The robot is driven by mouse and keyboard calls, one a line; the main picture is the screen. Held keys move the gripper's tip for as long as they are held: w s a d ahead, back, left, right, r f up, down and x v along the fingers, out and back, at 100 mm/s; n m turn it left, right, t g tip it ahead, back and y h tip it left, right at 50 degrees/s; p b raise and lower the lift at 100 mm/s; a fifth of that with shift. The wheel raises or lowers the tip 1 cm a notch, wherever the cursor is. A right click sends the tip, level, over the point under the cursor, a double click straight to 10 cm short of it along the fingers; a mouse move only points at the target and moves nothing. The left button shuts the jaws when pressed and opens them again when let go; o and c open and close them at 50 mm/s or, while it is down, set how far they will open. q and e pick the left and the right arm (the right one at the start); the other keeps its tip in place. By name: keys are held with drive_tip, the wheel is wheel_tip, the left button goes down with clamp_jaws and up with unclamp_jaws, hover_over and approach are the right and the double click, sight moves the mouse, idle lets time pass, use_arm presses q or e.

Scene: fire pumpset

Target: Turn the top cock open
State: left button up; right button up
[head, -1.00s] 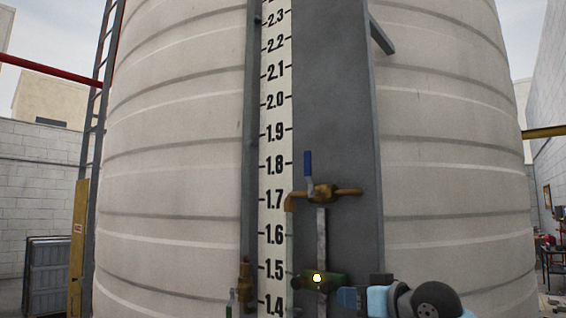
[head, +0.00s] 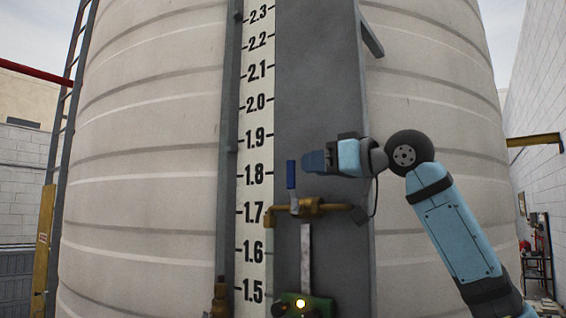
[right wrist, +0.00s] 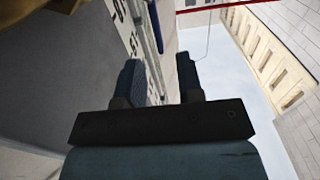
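The top cock is a brass valve (head: 311,208) on a pipe in front of the grey plate, by the 1.7 mark. Its blue lever (head: 291,175) stands upright. My right gripper (head: 308,161) is level with the lever's upper part and just to its right, pointing left. A small gap seems to show between them; depth is hard to judge. In the right wrist view the two blue fingers (right wrist: 160,78) are apart with nothing between them. A blue strip (right wrist: 156,27), apparently the lever, shows beyond the fingers. My left gripper is not in view.
The white level scale (head: 256,150) runs up beside the grey plate (head: 318,90) on the big pale tank (head: 150,170). A green fitting (head: 318,304) with a glowing round spot sits below the cock. A lower brass fitting (head: 220,298) stands at the left.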

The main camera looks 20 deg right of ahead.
sight(295, 167)
drive_tip(key=p+x, duration=0.2)
drive_tip(key=x, duration=0.4)
drive_tip(key=shift+w+a+r, duration=0.1)
drive_tip(key=shift+w+a, duration=0.05)
drive_tip(key=shift+w, duration=0.15)
drive_tip(key=shift+x, duration=0.75)
drive_tip(key=shift+c, duration=0.2)
clamp_jaws()
